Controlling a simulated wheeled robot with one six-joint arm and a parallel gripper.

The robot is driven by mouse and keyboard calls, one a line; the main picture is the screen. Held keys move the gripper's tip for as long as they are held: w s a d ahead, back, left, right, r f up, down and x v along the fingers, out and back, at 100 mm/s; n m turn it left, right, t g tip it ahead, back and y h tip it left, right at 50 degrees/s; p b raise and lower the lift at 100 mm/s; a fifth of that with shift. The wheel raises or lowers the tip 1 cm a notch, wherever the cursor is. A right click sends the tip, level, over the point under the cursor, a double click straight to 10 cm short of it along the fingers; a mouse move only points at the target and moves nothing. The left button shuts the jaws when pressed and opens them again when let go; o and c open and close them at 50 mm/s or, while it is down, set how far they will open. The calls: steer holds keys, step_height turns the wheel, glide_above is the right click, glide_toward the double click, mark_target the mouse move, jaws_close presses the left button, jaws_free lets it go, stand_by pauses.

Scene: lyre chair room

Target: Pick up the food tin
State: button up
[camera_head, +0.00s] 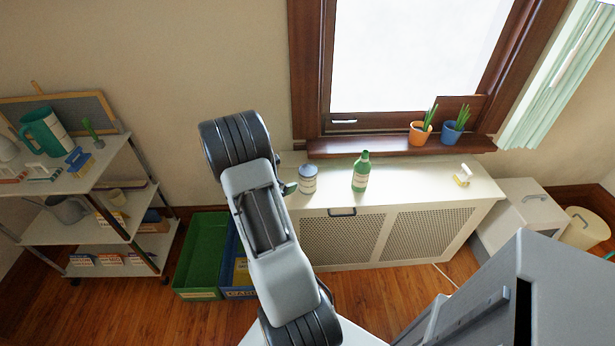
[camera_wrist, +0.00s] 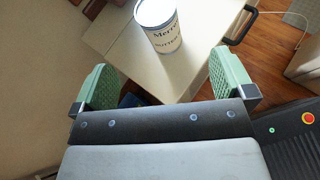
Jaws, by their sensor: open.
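The food tin (camera_head: 308,179) is a white cylinder with a blue-grey lid and dark lettering. It stands upright on the left end of the cream radiator cabinet (camera_head: 400,192). In the head view my arm hides most of the gripper; a green finger shows just left of the tin.
A green bottle (camera_head: 361,171) stands right of the tin, and a small white-and-yellow object (camera_head: 463,175) lies farther right. Orange (camera_head: 419,133) and blue (camera_head: 452,132) plant pots sit on the windowsill behind. A shelf rack (camera_head: 92,235) and green crate (camera_head: 201,254) are at left.

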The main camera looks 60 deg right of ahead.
steer(key=n, duration=0.2)
glide_toward(306, 171)
steer(key=shift+t+h, duration=0.3)
steer(key=x, duration=0.5)
steer(key=shift+s+a+f, duration=0.15)
steer(key=shift+s+f, duration=0.05)
steer(key=shift+f, duration=0.1)
steer(key=shift+x, duration=3.15)
steer(key=shift+c, duration=0.4)
steer(key=c, duration=0.8)
steer(key=shift+r, duration=0.15)
